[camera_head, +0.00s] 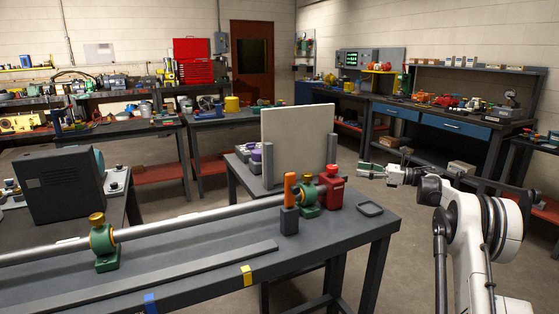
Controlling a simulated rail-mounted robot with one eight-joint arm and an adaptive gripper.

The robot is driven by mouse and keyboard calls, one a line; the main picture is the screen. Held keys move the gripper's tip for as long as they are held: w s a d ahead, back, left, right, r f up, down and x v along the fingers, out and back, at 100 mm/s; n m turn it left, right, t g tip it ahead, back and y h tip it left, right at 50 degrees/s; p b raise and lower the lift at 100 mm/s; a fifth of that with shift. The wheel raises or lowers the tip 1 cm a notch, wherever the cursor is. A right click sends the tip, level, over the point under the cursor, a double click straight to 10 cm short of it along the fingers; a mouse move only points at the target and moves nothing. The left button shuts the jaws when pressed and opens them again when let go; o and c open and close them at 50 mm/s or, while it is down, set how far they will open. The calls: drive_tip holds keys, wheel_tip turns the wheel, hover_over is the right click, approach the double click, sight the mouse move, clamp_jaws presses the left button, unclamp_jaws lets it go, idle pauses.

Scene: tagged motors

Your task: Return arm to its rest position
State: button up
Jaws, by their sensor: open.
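My white arm stands at the right of the view, to the right of the near bench. My gripper (366,170) reaches left from it and is open and empty. It is in the air just right of the upright panel (297,142) and beyond the red block (330,190), apart from both in the picture. Its fingers are small here, and their exact gap is hard to see.
The near grey bench (190,283) carries a long shaft (190,222), green bearing supports (104,247), an orange-topped post (290,205) and a small dark tray (370,209). Benches with blue drawers (455,126) stand behind my arm. Open floor (415,270) lies between.

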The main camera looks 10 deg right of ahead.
drive_tip(key=w+a+r+m+t+h+p, duration=0.1)
drive_tip(key=a+r+m+t+h, duration=0.15)
drive_tip(key=r+m+t, duration=0.65)
drive_tip(key=w+a+r+m+h, duration=0.1)
drive_tip(key=a+r+m, duration=0.2)
drive_tip(key=r, duration=1.2)
drive_tip(key=s+a+r+m+t+h+p, duration=0.1)
drive_tip(key=s+r+m+t+h, duration=0.3)
drive_tip(key=s+r+m+h, duration=1)
drive_tip(key=s+a+f+m+g, duration=0.4)
drive_tip(key=s+f+m, duration=0.3)
drive_tip(key=s+f, duration=0.5)
drive_tip(key=s+a+f+m+g+y+p, duration=0.1)
drive_tip(key=s+a+f+m+g, duration=0.4)
drive_tip(key=s, duration=1.2)
drive_tip(key=s+a+f+m+g+p, duration=0.1)
drive_tip(key=s+a+f+m+g, duration=0.4)
drive_tip(key=s+f+m, duration=0.5)
drive_tip(key=s+f, duration=0.5)
drive_tip(key=f, duration=0.3)
drive_tip(key=shift+s+a+f, duration=0.3)
drive_tip(key=shift+a+f, duration=0.05)
drive_tip(key=shift+a, duration=0.05)
drive_tip(key=shift+c, duration=0.4)
